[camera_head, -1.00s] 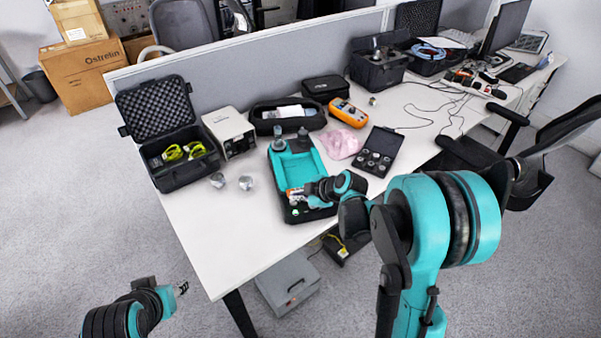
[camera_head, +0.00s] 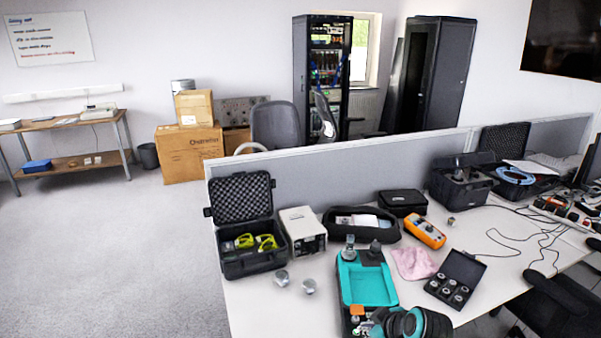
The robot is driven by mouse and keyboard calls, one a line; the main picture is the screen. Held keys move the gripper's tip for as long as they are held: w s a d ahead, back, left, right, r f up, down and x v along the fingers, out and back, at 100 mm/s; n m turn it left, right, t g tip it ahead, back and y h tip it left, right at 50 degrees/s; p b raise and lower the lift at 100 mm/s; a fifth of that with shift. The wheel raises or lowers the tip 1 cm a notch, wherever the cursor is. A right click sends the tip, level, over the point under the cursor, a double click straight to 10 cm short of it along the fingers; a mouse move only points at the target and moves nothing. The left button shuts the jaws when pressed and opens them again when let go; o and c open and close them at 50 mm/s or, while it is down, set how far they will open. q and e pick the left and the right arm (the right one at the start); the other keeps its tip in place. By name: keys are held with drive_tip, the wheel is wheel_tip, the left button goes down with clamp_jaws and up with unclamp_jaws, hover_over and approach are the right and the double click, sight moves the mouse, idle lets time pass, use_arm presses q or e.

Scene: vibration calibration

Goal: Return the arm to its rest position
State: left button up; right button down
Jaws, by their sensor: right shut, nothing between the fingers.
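My right arm's end shows at the bottom edge, with its dark and teal rounded parts over the front right corner of a teal and black tray-like device (camera_head: 368,283). My right gripper (camera_head: 361,327) is shut and empty at the front end of that device. It is small and partly cut off by the frame edge, so I cannot tell whether it touches the device. The rest of the right arm is out of view. My left arm and gripper do not show.
The white table (camera_head: 255,312) holds an open black case (camera_head: 255,262), a grey box (camera_head: 303,230), two metal cylinders (camera_head: 309,286), an orange meter (camera_head: 425,232), a pink cloth (camera_head: 413,263) and a case of small parts (camera_head: 455,280). A grey partition (camera_head: 340,172) stands behind. Open floor lies left.

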drive_tip(key=s+d+r+m+h, duration=0.1)
drive_tip(key=s+m+h, duration=0.1)
drive_tip(key=s+m, duration=0.6)
drive_tip(key=s, duration=0.6)
drive_tip(key=shift+s+d+r+m+h, duration=0.15)
drive_tip(key=shift+s+r+m+h, duration=0.15)
drive_tip(key=shift+s+h, duration=0.1)
idle(1.3)
